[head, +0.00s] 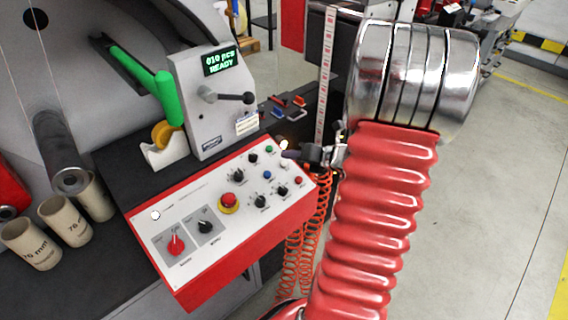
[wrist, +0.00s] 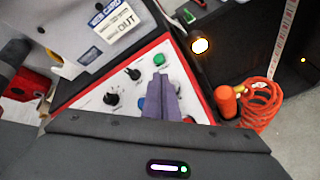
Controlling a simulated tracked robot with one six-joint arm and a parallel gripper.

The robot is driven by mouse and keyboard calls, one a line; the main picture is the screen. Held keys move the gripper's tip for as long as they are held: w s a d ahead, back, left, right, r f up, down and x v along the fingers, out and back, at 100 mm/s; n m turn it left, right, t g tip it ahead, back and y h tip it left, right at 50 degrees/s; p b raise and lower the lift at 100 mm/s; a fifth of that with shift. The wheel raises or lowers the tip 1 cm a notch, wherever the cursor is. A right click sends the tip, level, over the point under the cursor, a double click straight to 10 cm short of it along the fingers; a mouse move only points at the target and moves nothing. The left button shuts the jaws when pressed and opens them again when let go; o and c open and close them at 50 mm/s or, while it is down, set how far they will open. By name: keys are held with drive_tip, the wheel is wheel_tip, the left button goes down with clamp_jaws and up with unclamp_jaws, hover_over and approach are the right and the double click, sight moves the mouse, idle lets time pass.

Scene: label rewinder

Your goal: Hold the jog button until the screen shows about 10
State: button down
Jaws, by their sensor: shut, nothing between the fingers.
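The small screen (head: 219,62) on the grey housing reads "010 pcs" and "READY" in green in the head view. The control panel (head: 165,215) below it has a white face and red edges. A green button (head: 268,149) and a blue button (head: 267,174) sit at its right part; they also show in the wrist view, green (wrist: 158,59) and blue (wrist: 141,103). I cannot read which button is the jog button. My gripper (wrist: 161,82) is shut and empty over the panel, its tips beside the green button in the picture. Contact cannot be told.
A red emergency stop (head: 229,201) with a yellow collar, selector knobs and a red button (head: 298,180) share the panel. A lever (head: 234,97) sticks out below the screen. An orange coiled hose (wrist: 262,104) hangs off the panel's right side. Open floor lies to the right.

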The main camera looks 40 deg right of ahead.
drive_tip(key=r, duration=0.1)
drive_tip(key=s+r, duration=0.1)
drive_tip(key=r, duration=0.1)
drive_tip(key=shift+r, duration=0.3)
idle(0.6)
